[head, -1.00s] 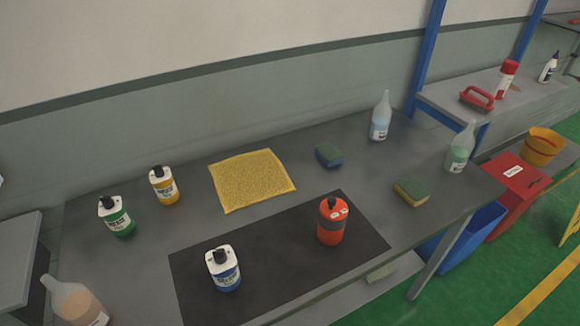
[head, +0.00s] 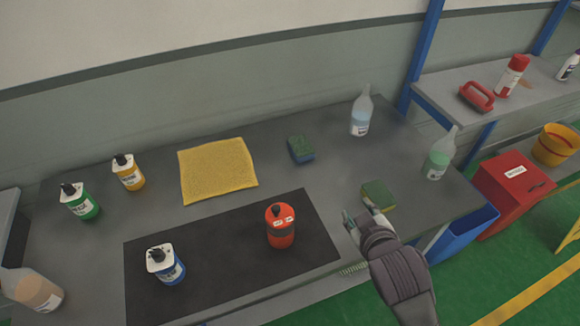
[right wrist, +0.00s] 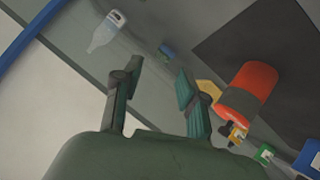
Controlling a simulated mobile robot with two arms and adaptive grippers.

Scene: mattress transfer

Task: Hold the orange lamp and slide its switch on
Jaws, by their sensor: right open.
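The orange lamp (head: 281,228) stands upright on the black mat (head: 215,262), with a dark grey band around its middle and a black knob and small white labels on top. It also shows in the right wrist view (right wrist: 247,90), to the right of the fingers. My right gripper (head: 357,216) is open and empty, to the right of the lamp and apart from it, near the green and yellow sponge. In the right wrist view its two fingers (right wrist: 155,82) are spread with nothing between them. The lamp's switch cannot be made out clearly. My left gripper is not in view.
A blue-and-white lamp (head: 164,264) stands on the mat's left part. Green (head: 79,202) and yellow (head: 128,172) ones stand behind it. The mat between lamp and gripper is clear.

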